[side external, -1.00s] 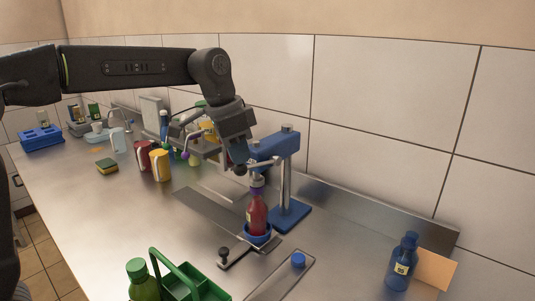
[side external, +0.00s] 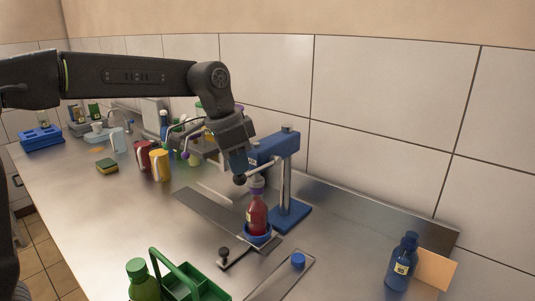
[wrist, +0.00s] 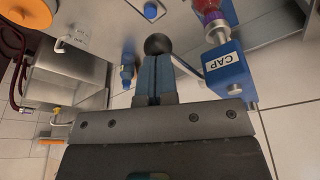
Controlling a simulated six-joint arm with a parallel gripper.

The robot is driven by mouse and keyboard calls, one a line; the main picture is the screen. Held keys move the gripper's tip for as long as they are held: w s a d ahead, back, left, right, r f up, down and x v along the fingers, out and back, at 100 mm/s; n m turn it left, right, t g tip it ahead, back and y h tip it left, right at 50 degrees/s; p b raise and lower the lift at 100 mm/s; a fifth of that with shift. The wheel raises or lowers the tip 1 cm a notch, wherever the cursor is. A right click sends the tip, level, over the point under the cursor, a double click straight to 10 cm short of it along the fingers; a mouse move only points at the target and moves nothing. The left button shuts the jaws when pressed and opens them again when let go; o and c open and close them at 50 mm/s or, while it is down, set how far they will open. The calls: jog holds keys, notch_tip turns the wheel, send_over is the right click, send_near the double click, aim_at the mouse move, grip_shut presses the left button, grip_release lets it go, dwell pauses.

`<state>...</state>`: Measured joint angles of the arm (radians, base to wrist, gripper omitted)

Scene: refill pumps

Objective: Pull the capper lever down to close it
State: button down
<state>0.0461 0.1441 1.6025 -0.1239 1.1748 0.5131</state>
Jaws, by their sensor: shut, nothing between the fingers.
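The capper is a blue press with its head (side external: 272,147) on a steel post above a blue base (side external: 290,216). In the wrist view its head (wrist: 229,72) carries a CAP label. Its lever is a thin metal rod (wrist: 186,66) ending in a black ball knob (wrist: 158,43); the knob (side external: 240,180) shows just below my fingertips in the side view. A red bottle (side external: 257,215) with a purple top stands upright in a blue holder (side external: 258,238) under the head. My gripper (side external: 240,170) is shut and empty, its fingertips (wrist: 157,57) right at the knob; contact is unclear.
A black-knobbed clamp (side external: 224,252) and a blue cap (side external: 298,260) are in front of the press. A green carrier (side external: 185,277) is at the front. A blue bottle (side external: 402,262) stands at right. Red and yellow containers (side external: 160,166) are at left. The tiled wall is behind.

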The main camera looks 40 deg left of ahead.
jog(key=shift+f, duration=0.15)
jog(key=shift+x, duration=0.85)
jog(key=shift+s+a+f, duration=0.1)
jog(key=shift+s, duration=0.05)
jog(key=shift+x, duration=0.85)
jog(key=shift+a, duration=0.1)
jog(key=shift+s, duration=0.1)
jog(key=shift+s+r, duration=0.5)
jog(key=shift+r, duration=0.35)
jog(key=shift+s+r, duration=0.45)
jog(key=shift+r, duration=0.4)
jog(key=shift+s+r, duration=0.5)
jog(key=shift+r, duration=0.35)
jog(key=w+d+r+v, duration=0.1)
jog(key=w+v, duration=0.1)
jog(key=v, duration=0.7)
send_over(240, 176)
jog(key=s, duration=0.2)
jog(key=shift+s+a+f, duration=0.15)
jog(key=shift+a+f, duration=0.2)
jog(key=shift+a, duration=0.05)
